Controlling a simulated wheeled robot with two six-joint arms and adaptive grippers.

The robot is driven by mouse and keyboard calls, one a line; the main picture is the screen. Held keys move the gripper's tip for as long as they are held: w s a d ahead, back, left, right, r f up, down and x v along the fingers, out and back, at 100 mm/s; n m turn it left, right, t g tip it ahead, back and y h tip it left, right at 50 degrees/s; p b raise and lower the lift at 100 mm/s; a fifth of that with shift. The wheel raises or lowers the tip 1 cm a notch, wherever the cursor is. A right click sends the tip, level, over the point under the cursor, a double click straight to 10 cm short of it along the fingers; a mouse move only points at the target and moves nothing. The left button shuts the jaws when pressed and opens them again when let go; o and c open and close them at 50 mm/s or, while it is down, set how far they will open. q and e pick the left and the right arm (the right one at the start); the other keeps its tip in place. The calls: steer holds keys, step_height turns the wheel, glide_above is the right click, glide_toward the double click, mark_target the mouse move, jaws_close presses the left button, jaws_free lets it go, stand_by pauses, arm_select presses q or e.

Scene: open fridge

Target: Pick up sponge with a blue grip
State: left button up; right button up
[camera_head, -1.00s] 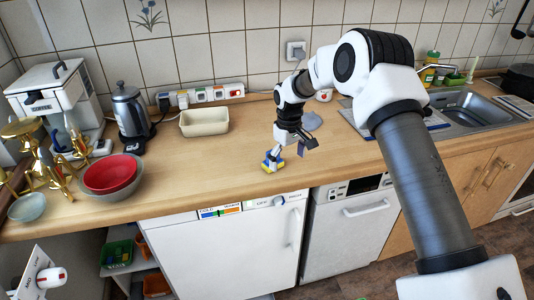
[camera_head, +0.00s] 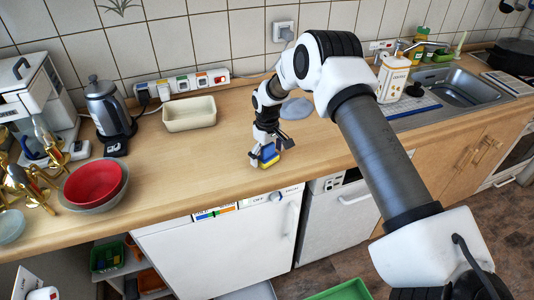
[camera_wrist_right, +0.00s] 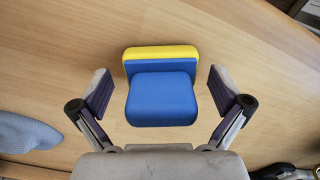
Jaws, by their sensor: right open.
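The sponge with a blue grip (camera_wrist_right: 161,95) lies on the wooden counter, its yellow edge facing away in the right wrist view. My right gripper (camera_wrist_right: 160,92) is open, with one finger on each side of the blue grip and a visible gap on both sides. In the head view the sponge (camera_head: 268,158) is near the counter's front edge, and my right gripper (camera_head: 268,150) is right over it, partly covering it. My left gripper does not show.
A grey-blue cloth (camera_head: 296,108) lies behind the gripper. The sink (camera_head: 462,86) is at the right. Counter left of the sponge is clear.

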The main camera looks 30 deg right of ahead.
mark_target(268, 148)
steer(key=shift+s+r, duration=0.15)
steer(key=shift+s, duration=0.05)
steer(key=shift+c, duration=1.1)
steer(key=shift+s, duration=0.1)
steer(key=c, duration=0.5)
steer(key=shift+a, duration=0.1)
steer(key=c, duration=0.6)
steer(key=shift+r, duration=0.1)
steer(key=shift+r+b, duration=0.25)
steer(key=shift+b, duration=0.1)
steer(key=shift+w+r+b, duration=0.25)
steer(key=shift+r+b, duration=0.3)
steer(key=shift+r, duration=0.5)
steer(key=shift+s+a+r, duration=0.2)
steer(key=shift+s+r, duration=0.05)
steer(key=shift+s, duration=0.45)
steer(key=s+a+b, duration=0.1)
steer(key=s, duration=0.3)
steer(key=s+a+r+b, duration=0.1)
steer(key=s+a, duration=0.1)
steer(key=s, duration=0.3)
steer(key=s+a+b, duration=0.2)
steer(key=s, duration=0.2)
steer(key=shift+s+r, duration=0.35)
steer(key=shift+s, duration=0.05)
